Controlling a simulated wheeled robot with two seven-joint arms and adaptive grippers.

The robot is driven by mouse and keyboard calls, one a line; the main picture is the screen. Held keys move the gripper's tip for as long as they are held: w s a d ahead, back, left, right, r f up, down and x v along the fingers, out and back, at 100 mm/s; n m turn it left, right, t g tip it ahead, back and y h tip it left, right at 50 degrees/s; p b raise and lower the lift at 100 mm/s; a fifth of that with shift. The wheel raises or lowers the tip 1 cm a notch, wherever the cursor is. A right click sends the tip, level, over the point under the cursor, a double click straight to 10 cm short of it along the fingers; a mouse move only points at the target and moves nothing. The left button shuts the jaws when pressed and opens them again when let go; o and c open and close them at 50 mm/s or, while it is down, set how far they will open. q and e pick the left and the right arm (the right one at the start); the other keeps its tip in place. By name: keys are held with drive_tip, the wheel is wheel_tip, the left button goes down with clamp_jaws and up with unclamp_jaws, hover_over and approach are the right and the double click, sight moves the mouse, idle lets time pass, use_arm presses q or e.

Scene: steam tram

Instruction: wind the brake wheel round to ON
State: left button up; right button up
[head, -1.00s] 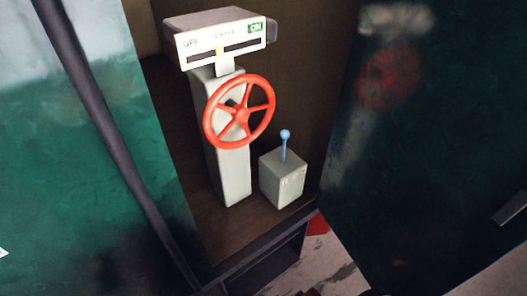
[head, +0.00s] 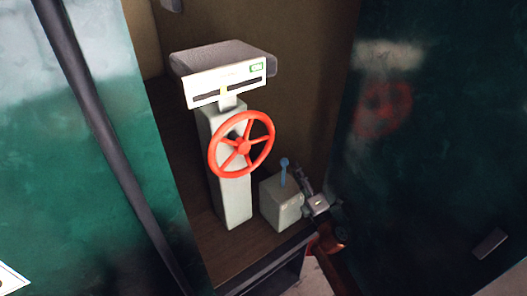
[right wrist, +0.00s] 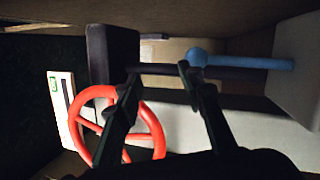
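The red five-spoked brake wheel (head: 243,146) is on the front of a grey pedestal (head: 234,200). Above it, a white indicator plate (head: 208,95) has a green ON mark (head: 257,67) at its right end. My right gripper (head: 306,182) is right of and below the wheel, beside the small lever box, touching nothing that I can make out. In the right wrist view its fingers (right wrist: 160,70) are apart and empty, with the wheel (right wrist: 90,92) beyond the left finger. My left gripper is out of view.
A grey box (head: 281,207) with a blue-knobbed lever (head: 284,170) stands right of the pedestal, close to my right gripper. The lever (right wrist: 240,62) also shows in the right wrist view. Dark green panels flank the opening; a dark post (head: 95,130) is on the left.

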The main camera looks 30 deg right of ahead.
sight(264, 153)
drive_tip(key=w+a+r+n+y+p, duration=0.1)
drive_tip(key=w+a+r+n+y, duration=0.1)
drive_tip(key=w+n+y, duration=0.1)
drive_tip(key=w+a+r+n+y+p, duration=0.1)
drive_tip(key=w+a+r+n+y, duration=0.1)
drive_tip(key=n, duration=0.3)
drive_tip(key=w+a+r+n+y+p, duration=0.1)
drive_tip(key=w+a+r+n+y, duration=0.1)
drive_tip(key=w+a+n+y, duration=0.1)
drive_tip(key=shift+w+a+r+n+y, duration=0.35)
drive_tip(key=shift+w+a+n, duration=0.1)
drive_tip(key=shift+a+n, duration=0.25)
drive_tip(key=shift+c, duration=0.2)
clamp_jaws()
